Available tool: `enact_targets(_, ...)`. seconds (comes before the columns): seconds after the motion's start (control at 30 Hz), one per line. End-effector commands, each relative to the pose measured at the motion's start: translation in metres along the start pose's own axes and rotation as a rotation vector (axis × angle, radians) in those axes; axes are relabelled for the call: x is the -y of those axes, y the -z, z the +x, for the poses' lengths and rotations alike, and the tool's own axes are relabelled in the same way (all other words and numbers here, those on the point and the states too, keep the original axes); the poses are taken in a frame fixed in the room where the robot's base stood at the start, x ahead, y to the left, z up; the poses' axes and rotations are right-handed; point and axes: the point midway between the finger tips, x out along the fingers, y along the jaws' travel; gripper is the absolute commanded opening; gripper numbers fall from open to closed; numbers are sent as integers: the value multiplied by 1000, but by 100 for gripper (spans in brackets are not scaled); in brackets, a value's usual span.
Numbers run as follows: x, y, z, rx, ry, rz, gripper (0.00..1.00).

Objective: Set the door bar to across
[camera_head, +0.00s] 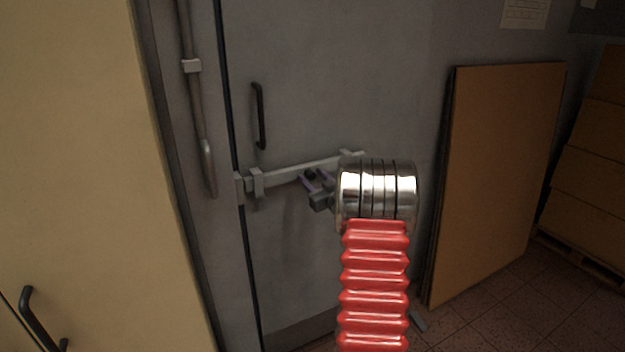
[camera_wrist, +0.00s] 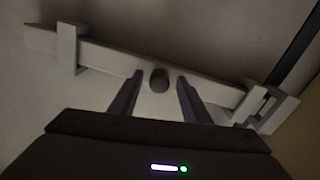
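The door bar (camera_head: 300,173) is a pale flat bar lying nearly level across the grey door, just below the black pull handle. In the wrist view the bar (camera_wrist: 110,60) runs through a bracket (camera_wrist: 68,50) at left and reaches a bracket (camera_wrist: 250,103) at right. A keeper (camera_head: 240,188) sits beyond the door's dark edge gap; I cannot tell whether the bar's end is inside it. A dark round knob (camera_wrist: 159,80) stands out from the bar. My gripper (camera_head: 312,179) is open, its fingers (camera_wrist: 157,92) on either side of the knob with gaps visible.
A black pull handle (camera_head: 260,116) is above the bar. A vertical rod with a lever (camera_head: 208,165) is left of the door gap. A tan cabinet (camera_head: 90,170) stands at left. Brown boards (camera_head: 497,170) lean at right, with stacked boxes (camera_head: 590,170) beyond.

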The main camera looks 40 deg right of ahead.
Motion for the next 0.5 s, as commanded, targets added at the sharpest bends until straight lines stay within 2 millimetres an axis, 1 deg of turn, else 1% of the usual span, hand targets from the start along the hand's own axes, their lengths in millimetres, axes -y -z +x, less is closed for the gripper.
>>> enact_targets(0.03,0,0,0,0,0,0,40)
enact_targets(0.07,0,0,0,0,0,0,38)
enact_targets(0.5,0,0,0,0,0,0,7)
